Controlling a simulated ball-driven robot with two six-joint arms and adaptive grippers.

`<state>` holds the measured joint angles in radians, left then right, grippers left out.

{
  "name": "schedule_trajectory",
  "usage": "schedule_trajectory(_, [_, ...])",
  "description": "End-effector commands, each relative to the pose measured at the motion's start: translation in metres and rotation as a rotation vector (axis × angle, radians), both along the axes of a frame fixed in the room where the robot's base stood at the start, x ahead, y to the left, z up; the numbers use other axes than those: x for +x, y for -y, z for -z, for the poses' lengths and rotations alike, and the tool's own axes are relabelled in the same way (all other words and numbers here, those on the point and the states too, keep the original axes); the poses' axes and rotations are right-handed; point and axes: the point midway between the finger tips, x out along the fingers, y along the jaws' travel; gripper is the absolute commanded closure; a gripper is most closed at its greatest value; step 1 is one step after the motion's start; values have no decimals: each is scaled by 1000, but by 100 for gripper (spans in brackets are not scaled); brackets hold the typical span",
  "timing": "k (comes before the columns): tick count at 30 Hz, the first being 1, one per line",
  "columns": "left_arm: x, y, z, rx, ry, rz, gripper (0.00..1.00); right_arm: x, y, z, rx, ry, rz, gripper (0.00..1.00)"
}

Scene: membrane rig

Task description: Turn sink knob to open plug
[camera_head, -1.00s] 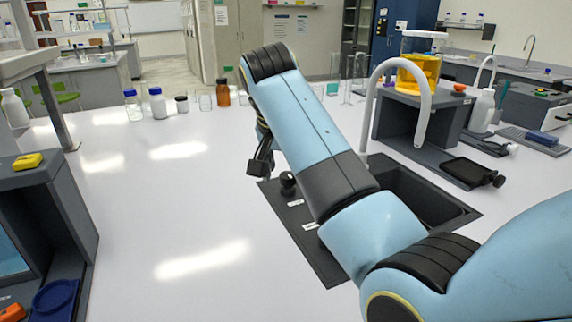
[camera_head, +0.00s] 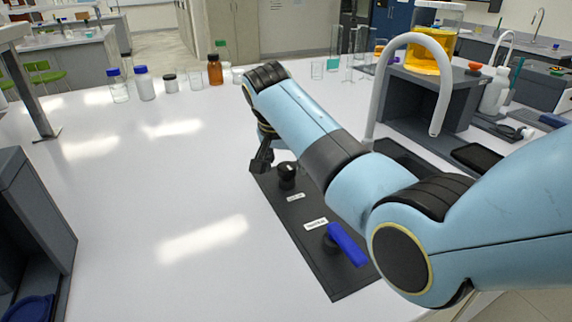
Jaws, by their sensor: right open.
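The sink's dark panel (camera_head: 300,232) lies flush in the white bench, with the basin (camera_head: 392,152) partly hidden behind my right arm. A round black knob (camera_head: 287,171) stands on the panel's far end beside a small white label. A blue lever (camera_head: 347,244) on a black base sits nearer to me, beside another label; the label text is too small to read surely. My right gripper (camera_head: 258,165) is open, pointing down at the panel's far left corner, just left of the black knob and apparently apart from it. My left gripper is out of view.
A white curved faucet (camera_head: 412,42) rises behind my arm. Bottles and jars, including a brown bottle (camera_head: 215,70), stand along the bench's far edge. A dark shelf unit (camera_head: 35,230) stands at left. The bench (camera_head: 150,190) between is clear.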

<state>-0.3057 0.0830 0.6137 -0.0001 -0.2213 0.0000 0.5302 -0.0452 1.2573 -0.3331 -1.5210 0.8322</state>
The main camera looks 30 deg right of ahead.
Motion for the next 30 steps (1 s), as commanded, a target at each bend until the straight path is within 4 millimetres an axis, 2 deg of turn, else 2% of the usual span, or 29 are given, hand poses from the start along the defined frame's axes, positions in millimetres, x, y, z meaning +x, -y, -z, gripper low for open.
schedule_trajectory(5, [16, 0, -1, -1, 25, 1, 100, 3, 4, 10, 0, 0, 0, 35])
schedule_trajectory(12, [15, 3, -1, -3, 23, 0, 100, 3, 4, 10, 0, 0, 1, 35])
schedule_trajectory(24, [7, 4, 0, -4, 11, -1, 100, 2, 3, 10, 0, 0, 0, 88])
schedule_trajectory(25, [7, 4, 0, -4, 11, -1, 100, 2, 3, 10, 0, 0, 0, 90])
schedule_trajectory(30, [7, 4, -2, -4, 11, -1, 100, 2, 4, 10, 0, -2, -9, 90])
